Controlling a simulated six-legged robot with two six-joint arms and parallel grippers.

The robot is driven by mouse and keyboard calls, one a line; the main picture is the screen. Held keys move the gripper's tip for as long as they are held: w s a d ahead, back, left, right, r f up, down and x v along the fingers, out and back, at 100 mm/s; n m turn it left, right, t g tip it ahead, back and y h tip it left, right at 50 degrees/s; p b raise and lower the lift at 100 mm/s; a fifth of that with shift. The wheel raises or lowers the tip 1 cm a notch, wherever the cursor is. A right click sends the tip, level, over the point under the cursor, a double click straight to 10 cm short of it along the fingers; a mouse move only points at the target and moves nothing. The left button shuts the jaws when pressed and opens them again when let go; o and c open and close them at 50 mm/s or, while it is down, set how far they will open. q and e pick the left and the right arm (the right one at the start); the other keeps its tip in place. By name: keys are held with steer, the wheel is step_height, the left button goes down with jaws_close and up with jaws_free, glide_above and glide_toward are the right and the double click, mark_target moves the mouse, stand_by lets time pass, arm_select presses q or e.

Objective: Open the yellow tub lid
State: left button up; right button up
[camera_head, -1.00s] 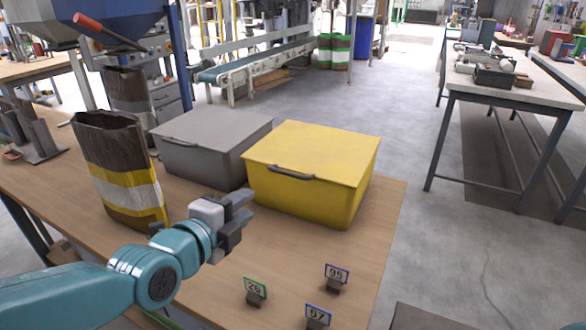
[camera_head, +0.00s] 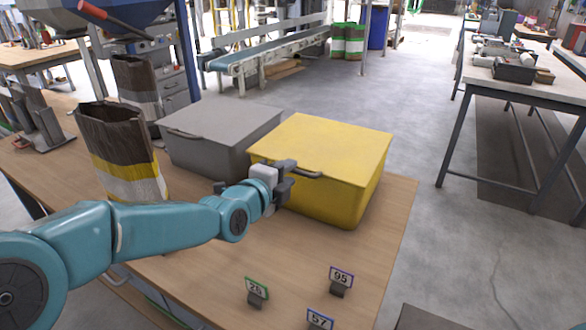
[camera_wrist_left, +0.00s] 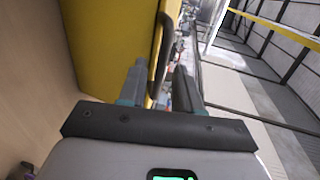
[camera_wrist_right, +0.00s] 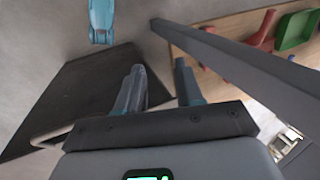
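The yellow tub (camera_head: 342,204) stands on the wooden table with its yellow lid (camera_head: 325,142) shut flat. A dark handle (camera_head: 302,173) sits on the lid's front edge. My left gripper (camera_head: 286,178) is at the left end of this handle. In the left wrist view the left gripper (camera_wrist_left: 160,82) has its fingers apart. The handle (camera_wrist_left: 163,48) runs between them, with the yellow tub wall (camera_wrist_left: 105,50) beside. I cannot tell whether a finger touches it. My right gripper (camera_wrist_right: 158,88) shows only in its wrist view, open and empty.
A grey lidded tub (camera_head: 215,135) stands left of the yellow one. An open paper bag (camera_head: 122,155) stands further left, behind my left arm. Number tags (camera_head: 341,280) stand at the table's front.

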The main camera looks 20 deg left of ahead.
arm_select(q)
steer(key=shift+x, duration=1.5)
jaws_close()
steer(key=w+r+g+p, duration=0.1)
steer(key=w+r+p, duration=0.2)
steer(key=r+p, duration=0.6)
steer(key=w+d+r+g+p, duration=0.1)
steer(key=w+r+p, duration=0.2)
steer(key=r+p, duration=0.6)
steer(key=shift+w+g+y+p, duration=0.3)
steer(key=shift+g+p, duration=0.1)
steer(key=shift+p, duration=6.1)
steer(key=shift+d, duration=0.1)
jaws_free()
steer(key=shift+s, duration=0.1)
